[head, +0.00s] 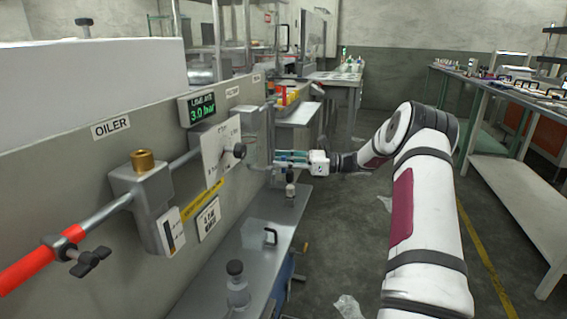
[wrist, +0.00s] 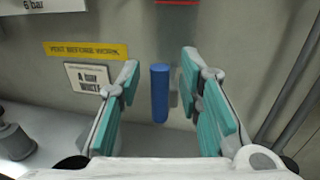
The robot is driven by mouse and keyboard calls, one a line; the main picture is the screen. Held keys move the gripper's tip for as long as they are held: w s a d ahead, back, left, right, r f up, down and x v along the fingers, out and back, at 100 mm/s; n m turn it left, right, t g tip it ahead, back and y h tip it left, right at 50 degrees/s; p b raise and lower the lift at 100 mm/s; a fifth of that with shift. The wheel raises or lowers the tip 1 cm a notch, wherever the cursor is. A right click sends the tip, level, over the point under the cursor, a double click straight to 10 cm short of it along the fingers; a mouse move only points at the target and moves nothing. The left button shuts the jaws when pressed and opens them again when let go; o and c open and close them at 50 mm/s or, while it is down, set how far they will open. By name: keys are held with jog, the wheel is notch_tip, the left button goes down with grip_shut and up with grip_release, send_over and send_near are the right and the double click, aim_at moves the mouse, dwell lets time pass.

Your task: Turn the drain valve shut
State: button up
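A blue upright bar-shaped handle (wrist: 159,93) stands out from the grey panel in the wrist view. No label that names it as the drain valve can be read. My gripper (wrist: 161,68) is open, with one teal-padded finger on each side of the handle. There is a visible gap to both fingers, and whether the fingertips reach past it I cannot tell. In the head view my gripper (head: 277,158) is beside the panel's far end, and the blue handle cannot be made out there.
The grey panel (head: 60,170) carries a 3.0 bar display (head: 197,108), a gauge plate with a black knob (head: 239,151), a brass-topped block (head: 143,161) and a black tap (head: 86,262) on the red-ended pipe. A metal shelf (head: 262,205) with fittings lies below. Floor to the right is mostly open.

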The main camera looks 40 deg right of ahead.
jog(key=shift+c, duration=0.3)
grip_shut()
